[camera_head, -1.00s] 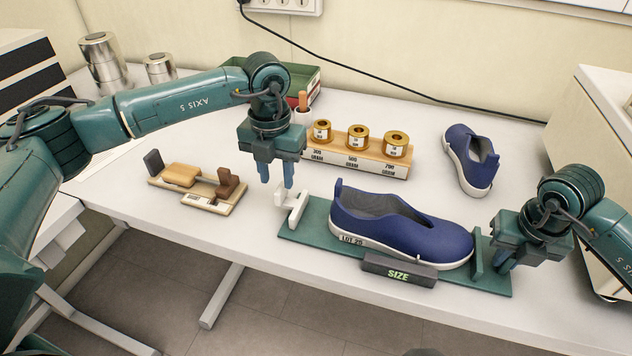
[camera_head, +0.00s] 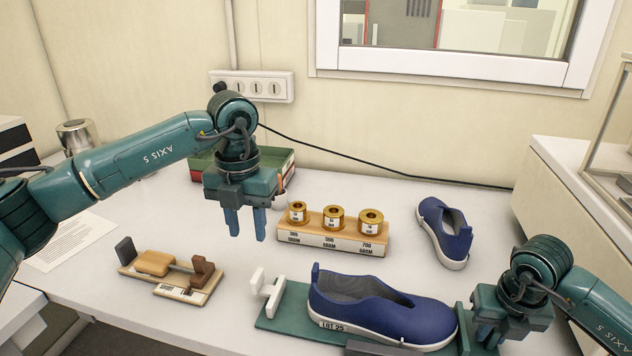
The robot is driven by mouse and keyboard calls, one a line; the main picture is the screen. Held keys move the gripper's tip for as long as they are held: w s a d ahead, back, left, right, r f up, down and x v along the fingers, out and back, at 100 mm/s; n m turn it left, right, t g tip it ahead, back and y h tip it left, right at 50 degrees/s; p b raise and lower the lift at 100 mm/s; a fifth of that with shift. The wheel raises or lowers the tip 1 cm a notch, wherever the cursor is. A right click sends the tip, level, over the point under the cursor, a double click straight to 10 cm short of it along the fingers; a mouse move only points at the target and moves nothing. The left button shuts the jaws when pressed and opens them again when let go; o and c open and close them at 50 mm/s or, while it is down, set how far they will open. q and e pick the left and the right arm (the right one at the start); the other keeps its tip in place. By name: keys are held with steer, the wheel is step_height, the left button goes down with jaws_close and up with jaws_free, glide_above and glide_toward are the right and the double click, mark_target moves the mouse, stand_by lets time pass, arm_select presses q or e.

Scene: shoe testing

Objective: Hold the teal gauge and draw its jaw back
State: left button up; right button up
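The teal gauge (camera_head: 275,317) lies on the table at the lower middle, its front edge partly out of frame. A navy shoe (camera_head: 385,308) labelled LOT 25 sits on it. The white jaw (camera_head: 268,290) stands at its left end, with a gap between it and the shoe's heel. A teal end plate (camera_head: 463,322) stands by the toe. My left gripper (camera_head: 246,224) is open and empty, above and behind the white jaw. My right gripper (camera_head: 489,334) is at the gauge's right end, close beside the end plate; its fingers are mostly hidden.
A wooden block with brass weights (camera_head: 333,238) stands behind the gauge. Another navy shoe (camera_head: 444,233) is at the back right. A wooden fixture (camera_head: 168,273) lies on the left. A cabinet (camera_head: 545,190) bounds the right.

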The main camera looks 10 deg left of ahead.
steer(key=o, duration=0.4)
